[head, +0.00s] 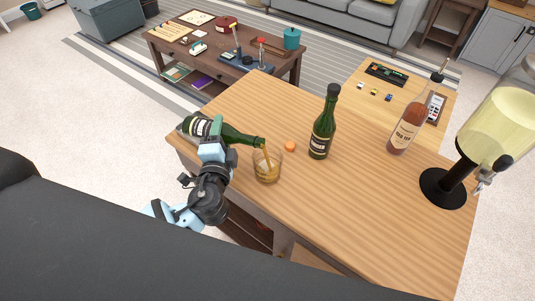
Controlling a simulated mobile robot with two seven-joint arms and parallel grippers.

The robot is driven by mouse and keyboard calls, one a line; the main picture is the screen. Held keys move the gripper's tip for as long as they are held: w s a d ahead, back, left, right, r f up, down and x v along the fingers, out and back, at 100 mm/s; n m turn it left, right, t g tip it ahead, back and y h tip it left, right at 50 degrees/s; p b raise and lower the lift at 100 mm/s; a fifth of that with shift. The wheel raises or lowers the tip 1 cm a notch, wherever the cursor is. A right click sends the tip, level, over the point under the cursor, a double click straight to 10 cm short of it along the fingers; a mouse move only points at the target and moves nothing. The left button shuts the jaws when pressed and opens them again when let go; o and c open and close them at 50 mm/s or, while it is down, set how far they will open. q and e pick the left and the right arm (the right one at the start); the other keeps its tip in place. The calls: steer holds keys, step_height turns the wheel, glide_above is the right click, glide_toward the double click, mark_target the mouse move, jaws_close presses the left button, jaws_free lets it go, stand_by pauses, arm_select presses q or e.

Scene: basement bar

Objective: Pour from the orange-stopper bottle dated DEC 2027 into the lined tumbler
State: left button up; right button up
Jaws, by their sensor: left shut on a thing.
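My left gripper (212,150) is shut on a green bottle (240,136) with a dark, pale-marked label. The bottle lies tilted nearly level, its neck pointing right and its mouth above the tumbler's rim. A thin amber stream runs from the mouth into the tumbler (267,175), a clear glass with amber liquid low inside. The date on the held bottle and any lines on the tumbler are too small to read. An orange stopper (290,146) lies loose on the wooden counter (350,200), right of the tumbler. My right gripper is not in view.
Another green bottle (322,130) stands upright right of the stopper. A reddish bottle (405,132) with a pale label stands farther right. A drink dispenser (497,115) on a black stand (442,188) is at the right. The counter's near middle is clear.

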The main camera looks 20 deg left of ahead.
arm_select(q)
steer(key=shift+r, duration=0.1)
stand_by(0.7)
steer(key=shift+m, duration=0.4)
stand_by(0.6)
stand_by(0.5)
